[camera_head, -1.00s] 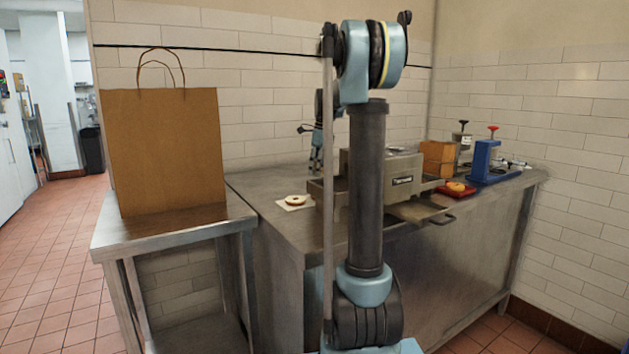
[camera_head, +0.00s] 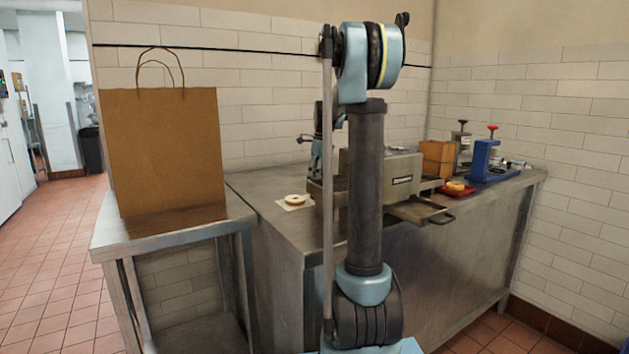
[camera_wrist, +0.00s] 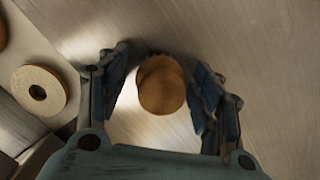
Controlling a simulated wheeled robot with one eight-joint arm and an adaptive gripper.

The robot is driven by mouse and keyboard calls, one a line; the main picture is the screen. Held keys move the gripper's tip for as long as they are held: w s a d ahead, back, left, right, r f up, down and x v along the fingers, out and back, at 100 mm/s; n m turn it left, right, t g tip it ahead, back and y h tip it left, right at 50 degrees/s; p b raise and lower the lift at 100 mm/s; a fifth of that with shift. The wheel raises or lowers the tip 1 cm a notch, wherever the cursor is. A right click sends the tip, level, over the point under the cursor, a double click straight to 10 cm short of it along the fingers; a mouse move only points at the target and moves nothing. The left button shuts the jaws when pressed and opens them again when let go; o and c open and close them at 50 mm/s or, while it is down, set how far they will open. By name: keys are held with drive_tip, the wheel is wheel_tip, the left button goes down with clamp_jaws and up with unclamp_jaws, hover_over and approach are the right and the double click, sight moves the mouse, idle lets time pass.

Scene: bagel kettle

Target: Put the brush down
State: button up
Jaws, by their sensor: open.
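A round brown wooden piece (camera_wrist: 161,90), which looks like the brush seen end-on from above, is between the fingers of my gripper (camera_wrist: 160,92) in the wrist view. The fingers are spread, with visible gaps on both sides of it. A second, partly covered rounded edge shows just behind it. The steel surface is below; I cannot tell whether the brush touches it. In the head view my gripper (camera_head: 317,165) is low over the steel counter (camera_head: 262,190), left of the toaster-like machine and partly hidden by my arm. The brush cannot be made out there.
A cut bagel (camera_head: 295,199) lies on paper left of the machine (camera_head: 400,175); a bagel (camera_wrist: 38,90) also shows in the wrist view. A paper bag (camera_head: 165,150) stands on the left table.

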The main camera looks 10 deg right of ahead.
drive_tip(key=r, duration=0.4)
drive_tip(key=d+r, duration=0.1)
drive_tip(key=r, duration=0.3)
drive_tip(key=s+r, duration=0.1)
drive_tip(key=r, duration=0.3)
drive_tip(key=shift+d, duration=0.25)
